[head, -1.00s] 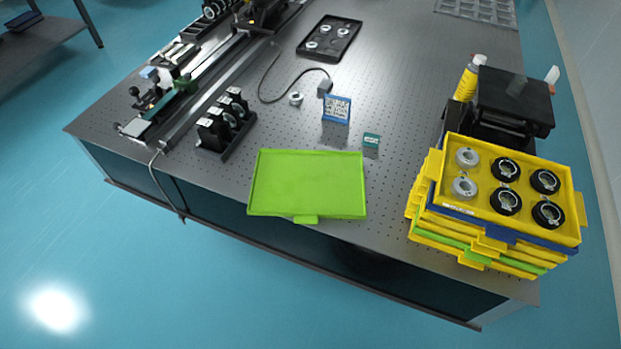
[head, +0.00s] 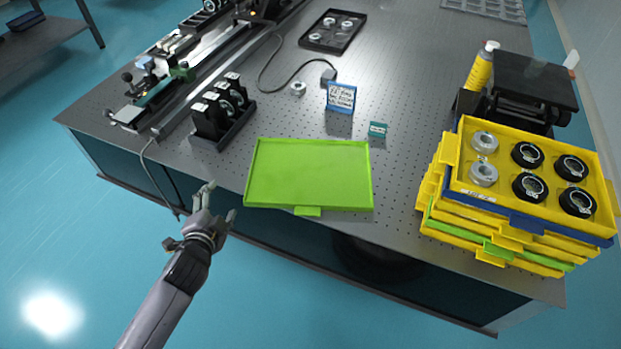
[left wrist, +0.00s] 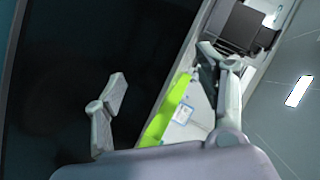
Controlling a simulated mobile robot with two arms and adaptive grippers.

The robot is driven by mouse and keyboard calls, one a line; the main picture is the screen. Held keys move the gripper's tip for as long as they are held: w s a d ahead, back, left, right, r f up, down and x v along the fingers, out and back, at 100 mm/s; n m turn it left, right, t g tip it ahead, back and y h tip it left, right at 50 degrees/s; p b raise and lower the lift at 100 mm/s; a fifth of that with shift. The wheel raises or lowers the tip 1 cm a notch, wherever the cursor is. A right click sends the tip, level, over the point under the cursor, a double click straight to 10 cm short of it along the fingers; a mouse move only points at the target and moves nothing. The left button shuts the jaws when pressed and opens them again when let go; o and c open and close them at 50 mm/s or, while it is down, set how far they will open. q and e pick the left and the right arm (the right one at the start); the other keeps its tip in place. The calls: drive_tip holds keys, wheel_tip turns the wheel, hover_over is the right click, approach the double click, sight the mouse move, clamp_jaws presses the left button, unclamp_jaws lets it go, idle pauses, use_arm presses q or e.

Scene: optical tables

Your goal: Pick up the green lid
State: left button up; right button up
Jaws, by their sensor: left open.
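The green lid (head: 309,174) lies flat on the table near its front edge, with a small tab on its near side. Its edge also shows in the left wrist view (left wrist: 165,115), between the fingers. My left gripper (head: 219,201) is open and empty, just left of the lid's near left corner and in front of the table edge. It does not touch the lid as far as I can see. In the left wrist view the two fingers of my left gripper (left wrist: 165,85) are spread wide. My right gripper is not in view.
A stack of yellow, blue and green trays (head: 470,215) stands at the right, its top tray holding several ring mounts. A black mount holder (head: 222,122) stands behind the lid to the left. A blue-framed card (head: 341,97) and a small teal box (head: 377,130) are behind the lid.

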use_arm(q)
drive_tip(key=w+d+r+m+t+h, duration=0.1)
drive_tip(key=d+r+m+h, duration=0.3)
drive_tip(key=r+m, duration=0.35)
drive_tip(key=d+r+m+h+b, duration=0.1)
drive_tip(key=d+r+m+h, duration=0.35)
drive_tip(key=r+m, duration=0.35)
drive_tip(key=w+d+r+m+t+h, duration=0.1)
drive_tip(key=d+r+m+h, duration=0.2)
drive_tip(key=r+m+h, duration=0.45)
drive_tip(key=s+d+f+m+g, duration=0.1)
drive_tip(key=s+d+m+g, duration=0.35)
drive_tip(key=m+g, duration=0.8)
drive_tip(key=s+a+f+m+y, duration=0.3)
drive_tip(key=a+f+m+y, duration=0.4)
drive_tip(key=a+m, duration=0.2)
drive_tip(key=p, duration=0.2)
approach(303, 206)
drive_tip(key=d, duration=0.2)
drive_tip(key=shift+g, duration=0.25)
drive_tip(key=x, duration=0.2)
drive_tip(key=p+x, duration=0.1)
drive_tip(key=x, duration=0.1)
drive_tip(key=a+x, duration=0.1)
drive_tip(key=x, duration=0.1)
drive_tip(key=shift+w+f, duration=0.35)
drive_tip(key=shift+d+f, duration=0.35)
